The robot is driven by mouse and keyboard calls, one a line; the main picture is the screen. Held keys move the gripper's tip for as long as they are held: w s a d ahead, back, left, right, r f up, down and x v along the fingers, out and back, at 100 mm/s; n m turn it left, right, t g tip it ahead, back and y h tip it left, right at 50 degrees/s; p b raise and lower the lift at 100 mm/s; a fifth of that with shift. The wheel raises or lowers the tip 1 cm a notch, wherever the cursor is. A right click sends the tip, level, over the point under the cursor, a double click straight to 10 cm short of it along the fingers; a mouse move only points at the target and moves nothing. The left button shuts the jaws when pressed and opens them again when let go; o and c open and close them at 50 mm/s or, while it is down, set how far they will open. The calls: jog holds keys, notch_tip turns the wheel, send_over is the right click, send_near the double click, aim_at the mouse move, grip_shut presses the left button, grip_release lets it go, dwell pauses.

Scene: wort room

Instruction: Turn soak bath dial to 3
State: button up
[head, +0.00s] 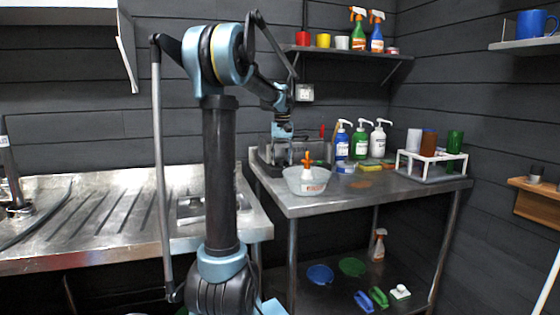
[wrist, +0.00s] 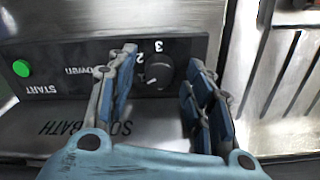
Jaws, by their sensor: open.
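The soak bath dial (wrist: 153,73) is a round black knob on the bath's black control panel (wrist: 60,62) in the wrist view, which shows the panel upside down. The numbers 3 and 2 show beside the dial; other marks are hidden behind a finger. I cannot tell surely which number the dial points to. My gripper (wrist: 158,66) is open, with one finger on each side of the dial and gaps to it. In the head view my gripper (head: 282,132) hangs in front of the grey metal soak bath (head: 318,151) at the back of the steel table.
A green START button (wrist: 21,68) sits on the same panel. On the steel table (head: 340,198) stand a white tub (head: 306,184), several pump bottles (head: 360,142) and a white rack (head: 432,164) with cups. A shelf (head: 345,52) with mugs and spray bottles hangs above.

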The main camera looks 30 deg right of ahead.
jog(key=c, duration=1.1)
